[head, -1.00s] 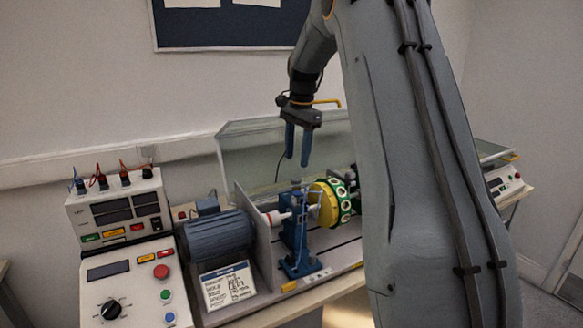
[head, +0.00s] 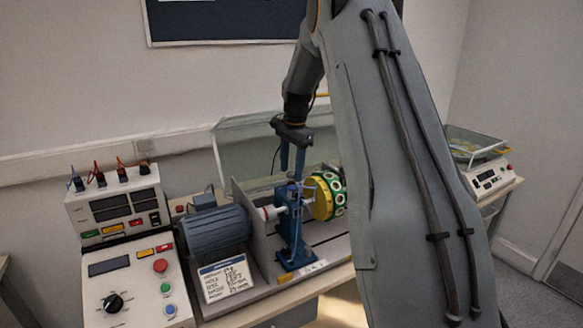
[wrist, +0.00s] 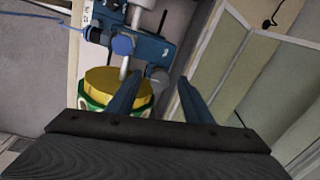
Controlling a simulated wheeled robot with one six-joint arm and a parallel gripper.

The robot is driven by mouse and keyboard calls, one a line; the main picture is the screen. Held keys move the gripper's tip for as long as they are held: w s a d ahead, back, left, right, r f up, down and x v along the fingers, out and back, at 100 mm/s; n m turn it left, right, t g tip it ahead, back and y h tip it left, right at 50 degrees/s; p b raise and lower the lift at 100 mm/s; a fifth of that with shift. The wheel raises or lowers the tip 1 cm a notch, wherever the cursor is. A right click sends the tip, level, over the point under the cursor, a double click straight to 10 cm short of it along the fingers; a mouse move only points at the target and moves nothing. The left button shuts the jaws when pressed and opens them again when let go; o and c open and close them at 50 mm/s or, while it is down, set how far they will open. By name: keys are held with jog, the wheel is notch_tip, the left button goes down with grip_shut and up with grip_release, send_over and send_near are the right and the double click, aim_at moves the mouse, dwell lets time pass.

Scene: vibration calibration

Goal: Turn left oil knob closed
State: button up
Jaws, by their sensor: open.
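The blue bearing stand (head: 291,232) rises from the rig's base, with the shaft passing through its top. The oil knob on its top is too small and too close to my fingers to make out clearly in the head view. My gripper (head: 291,174) points down over the stand, its two blue fingers apart with nothing held.
A yellow and green rotor disc (head: 325,197) stands right of the stand. A blue-grey motor (head: 215,231) and a control box (head: 135,285) are to the left. A clear raised guard (head: 245,150) stands behind. A second table with a scale (head: 490,180) is at the right.

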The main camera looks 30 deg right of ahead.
jog(key=c, duration=1.1)
jog(key=shift+o, duration=0.2)
jog(key=shift+n, duration=0.3)
jog(key=shift+o, duration=0.2)
jog(key=n, duration=0.4)
jog(key=shift+d+y, duration=0.15)
jog(key=shift+y, duration=0.15)
jog(key=n, duration=0.5)
jog(key=shift+d+g, duration=0.1)
jog(key=shift+g, duration=0.2)
jog(key=n, duration=0.4)
jog(key=shift+w+b, duration=0.1)
jog(key=shift+b, duration=0.3)
jog(key=shift+w+d+r+n+g, duration=0.1)
jog(key=shift+n+g, duration=0.3)
jog(key=shift+n, duration=1.7)
jog(key=shift+c, duration=0.2)
jog(key=shift+o, duration=0.2)
jog(key=shift+c, duration=0.2)
